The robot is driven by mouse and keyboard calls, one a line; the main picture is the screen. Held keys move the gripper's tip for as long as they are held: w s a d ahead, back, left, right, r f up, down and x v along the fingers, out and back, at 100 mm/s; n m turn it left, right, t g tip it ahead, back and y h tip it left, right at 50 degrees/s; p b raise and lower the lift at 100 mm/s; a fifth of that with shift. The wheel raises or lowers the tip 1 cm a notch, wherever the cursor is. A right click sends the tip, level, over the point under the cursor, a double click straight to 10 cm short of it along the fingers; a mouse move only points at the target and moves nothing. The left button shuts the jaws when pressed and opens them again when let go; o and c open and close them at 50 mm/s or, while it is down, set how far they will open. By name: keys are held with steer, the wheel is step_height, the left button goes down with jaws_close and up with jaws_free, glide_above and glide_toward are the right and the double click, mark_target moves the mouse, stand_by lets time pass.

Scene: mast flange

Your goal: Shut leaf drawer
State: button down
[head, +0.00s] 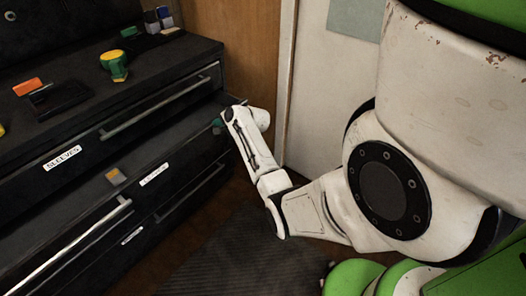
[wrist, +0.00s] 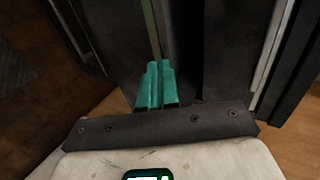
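A black drawer cabinet (head: 100,75) stands at left in the head view. Below its upper drawer front, labelled SLEEVES, a drawer (head: 175,135) is pulled out, showing its dark interior. A white label (head: 153,174) is on its front, too small to read surely. My gripper (head: 217,122) is at the drawer's right end, near its front edge. In the wrist view my gripper (wrist: 155,85) has both teal fingers side by side, closed together with nothing visible between them. The fingertips are close to dark panel edges; whether they touch cannot be told.
A small grey and yellow item (head: 115,177) lies in the open drawer. A yellow-green tape tool (head: 114,65) and an orange item (head: 27,87) sit on the cabinet top. A bright bar handle (head: 75,245) juts out at lower left. A dark mat (head: 235,255) covers the floor.

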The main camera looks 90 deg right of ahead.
steer(key=w+d+b, duration=0.5)
steer(key=w+d, duration=0.1)
steer(key=w, duration=0.3)
steer(key=shift+d+b, duration=0.15)
steer(key=shift+b, duration=0.25)
